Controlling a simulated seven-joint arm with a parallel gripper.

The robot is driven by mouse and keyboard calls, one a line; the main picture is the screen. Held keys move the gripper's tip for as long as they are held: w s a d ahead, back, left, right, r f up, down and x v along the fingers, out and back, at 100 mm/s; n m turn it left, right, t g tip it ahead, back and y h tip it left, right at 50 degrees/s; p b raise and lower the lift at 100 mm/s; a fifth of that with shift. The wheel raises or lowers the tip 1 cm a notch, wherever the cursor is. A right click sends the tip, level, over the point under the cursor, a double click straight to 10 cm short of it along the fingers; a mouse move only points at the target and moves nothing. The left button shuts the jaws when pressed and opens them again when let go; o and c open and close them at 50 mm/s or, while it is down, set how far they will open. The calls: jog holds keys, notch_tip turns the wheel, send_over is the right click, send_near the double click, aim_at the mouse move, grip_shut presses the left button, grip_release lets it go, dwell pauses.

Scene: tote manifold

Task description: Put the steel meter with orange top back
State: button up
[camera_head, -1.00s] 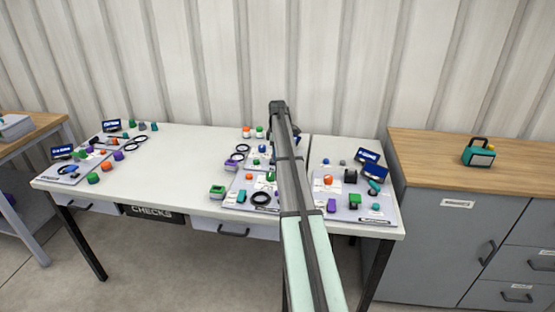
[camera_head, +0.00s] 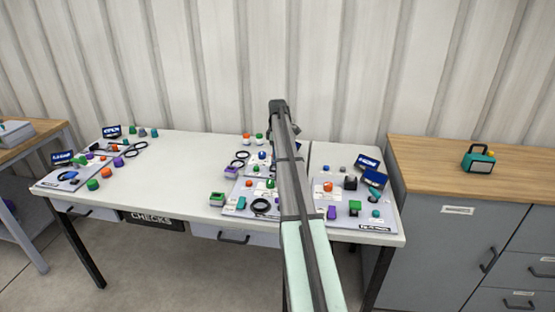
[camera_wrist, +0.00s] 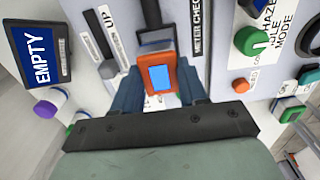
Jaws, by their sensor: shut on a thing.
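The steel meter with an orange top (camera_wrist: 158,78) is between the two fingers of my gripper (camera_wrist: 160,92) in the wrist view. Its orange face with a blue screen points toward the camera, and the fingers are closed on its sides. Its steel body is mostly hidden. A grey panel labelled METER CHECK (camera_wrist: 197,28) lies beyond it, with a dark bracket (camera_wrist: 155,38) just above the meter in the picture. I cannot tell whether the meter touches the panel. In the head view my own arm hides the gripper and the meter.
A blue EMPTY sign (camera_wrist: 38,58) stands left in the wrist view; a green knob (camera_wrist: 250,41) and an orange button (camera_wrist: 241,85) sit right. The white table (camera_head: 180,165) holds several crowded panels, with clear room left of centre. A teal case (camera_head: 478,158) stands on the right cabinet.

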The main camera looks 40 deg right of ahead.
notch_tip(320, 180, up, 6)
jog(key=shift+f, duration=0.25)
jog(key=shift+w+a+r, duration=0.15)
jog(key=shift+a+r, duration=0.1)
jog(key=shift+r, duration=0.05)
jog(key=w+a+n, duration=0.2)
jog(key=a, duration=1)
jog(key=w+a+n, duration=0.1)
jog(key=w+a, duration=0.1)
jog(key=a, duration=1)
jog(key=shift+s+a+f+m, duration=0.4)
jog(key=shift+s+f, duration=0.2)
jog(key=shift+f, duration=1.15)
jog(key=shift+s+a+f+m, duration=0.35)
jog(key=shift+s+f+m, duration=0.25)
jog(key=shift+f, duration=1.1)
jog(key=shift+s+a+f+m, duration=0.4)
jog(key=shift+s+f, duration=0.25)
jog(key=shift+f, duration=1.1)
jog(key=shift+f, duration=0.15)
jog(key=o, duration=1.2)
